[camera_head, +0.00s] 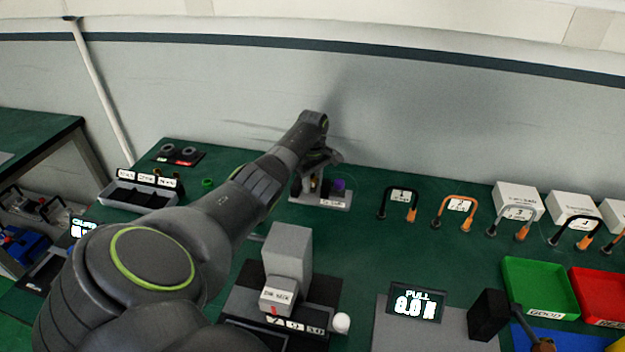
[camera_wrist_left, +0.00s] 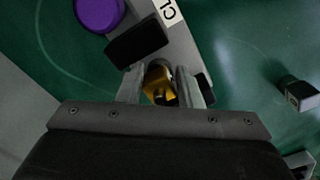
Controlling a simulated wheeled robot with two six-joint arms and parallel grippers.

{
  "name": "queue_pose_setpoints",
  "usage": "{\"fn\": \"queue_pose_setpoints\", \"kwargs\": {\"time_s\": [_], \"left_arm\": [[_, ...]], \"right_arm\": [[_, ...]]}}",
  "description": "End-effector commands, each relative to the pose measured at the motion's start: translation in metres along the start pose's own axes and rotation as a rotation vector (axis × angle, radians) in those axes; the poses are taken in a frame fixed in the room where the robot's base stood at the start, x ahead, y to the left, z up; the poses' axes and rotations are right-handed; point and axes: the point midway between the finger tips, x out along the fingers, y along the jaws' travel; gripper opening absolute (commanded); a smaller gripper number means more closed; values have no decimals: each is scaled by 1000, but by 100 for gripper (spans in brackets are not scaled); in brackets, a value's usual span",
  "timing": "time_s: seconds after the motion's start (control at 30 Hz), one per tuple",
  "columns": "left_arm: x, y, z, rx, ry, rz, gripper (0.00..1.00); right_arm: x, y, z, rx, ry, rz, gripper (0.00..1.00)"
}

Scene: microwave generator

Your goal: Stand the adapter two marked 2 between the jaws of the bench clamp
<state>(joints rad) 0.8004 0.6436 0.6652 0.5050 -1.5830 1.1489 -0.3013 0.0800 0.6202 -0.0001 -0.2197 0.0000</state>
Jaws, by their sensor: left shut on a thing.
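My left gripper (camera_head: 315,178) is at the bench clamp (camera_head: 328,203) at the back of the green bench. In the left wrist view its two fingers (camera_wrist_left: 160,88) are shut on a brass adapter (camera_wrist_left: 156,76). The adapter sits close beside the clamp's black jaw (camera_wrist_left: 137,42), over the grey clamp base (camera_wrist_left: 180,38). A second dark jaw part shows just right of the fingers. The clamp's purple knob (camera_wrist_left: 98,12) is at the top. No mark on the adapter is readable, and I cannot tell whether its foot touches the clamp. My right gripper does not show.
A grey press-like block (camera_head: 287,255) stands in front of the clamp. A dark rack (camera_head: 140,193) with labels is at the left. Several cable loops (camera_head: 400,203) stand to the right. A green tray (camera_head: 540,285) and a red tray (camera_head: 600,292) lie at the right.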

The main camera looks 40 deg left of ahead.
Motion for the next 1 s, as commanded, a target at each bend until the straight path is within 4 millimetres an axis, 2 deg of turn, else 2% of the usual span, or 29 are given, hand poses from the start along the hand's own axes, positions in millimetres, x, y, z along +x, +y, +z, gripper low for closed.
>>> {"fn": "queue_pose_setpoints", "kwargs": {"time_s": [0.1,0.13,0.2,0.47,0.57,0.77,1.0], "left_arm": [[1,0,0,0,0,1,7],[1,0,0,0,0,0,33],[1,0,0,0,0,0,41],[0,0,0,0,0,0,41],[-6,0,0,1,1,2,41],[-37,1,-1,1,3,4,41],[-90,1,-1,1,2,5,41]], "right_arm": [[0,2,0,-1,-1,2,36],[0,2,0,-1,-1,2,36],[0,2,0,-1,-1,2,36],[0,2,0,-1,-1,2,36],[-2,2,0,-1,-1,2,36],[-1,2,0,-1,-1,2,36],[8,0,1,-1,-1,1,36]]}}
